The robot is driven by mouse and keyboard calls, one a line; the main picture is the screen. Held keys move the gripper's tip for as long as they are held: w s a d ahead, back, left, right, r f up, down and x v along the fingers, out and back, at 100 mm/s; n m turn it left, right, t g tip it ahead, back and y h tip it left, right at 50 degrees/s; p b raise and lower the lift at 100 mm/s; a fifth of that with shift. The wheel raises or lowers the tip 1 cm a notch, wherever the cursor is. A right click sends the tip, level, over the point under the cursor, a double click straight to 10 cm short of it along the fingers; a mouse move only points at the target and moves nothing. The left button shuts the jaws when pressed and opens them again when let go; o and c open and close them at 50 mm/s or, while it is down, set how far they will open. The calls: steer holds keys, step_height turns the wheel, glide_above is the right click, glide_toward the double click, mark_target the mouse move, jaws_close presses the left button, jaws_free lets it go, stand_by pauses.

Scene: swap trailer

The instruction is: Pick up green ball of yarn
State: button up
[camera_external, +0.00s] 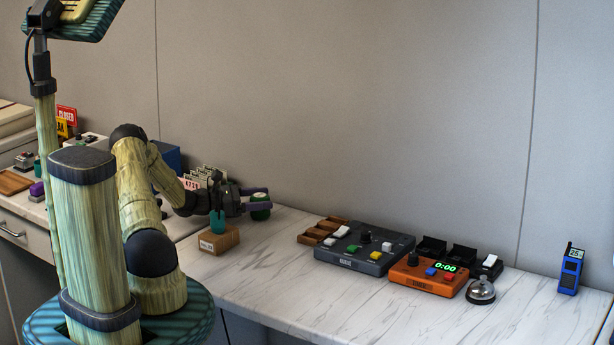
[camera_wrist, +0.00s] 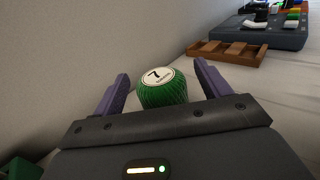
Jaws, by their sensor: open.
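The green ball of yarn (camera_wrist: 163,92) carries a white label with a "7" and lies between the two purple fingers of my gripper (camera_wrist: 160,92) in the wrist view. There is a gap to the right finger; whether the left finger touches it I cannot tell. In the external view the green ball of yarn (camera_external: 260,212) sits near the wall, partly covered by the purple fingers of my gripper (camera_external: 256,200). My gripper is open around it.
A wooden block (camera_external: 219,240) with a teal item (camera_external: 217,222) stands in front of my gripper. A wooden tray (camera_external: 322,231), a dark control box (camera_external: 364,250) and an orange timer box (camera_external: 425,279) lie to the right. The wall is close behind. The front right counter is clear.

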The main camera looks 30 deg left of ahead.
mark_target(267, 195)
steer(key=shift+x, duration=1)
steer(key=c, duration=1.1)
steer(key=shift+r, duration=0.15)
step_height(267, 195, up, 10)
steer(key=shift+f+p, duration=0.1)
steer(key=shift+p, duration=0.3)
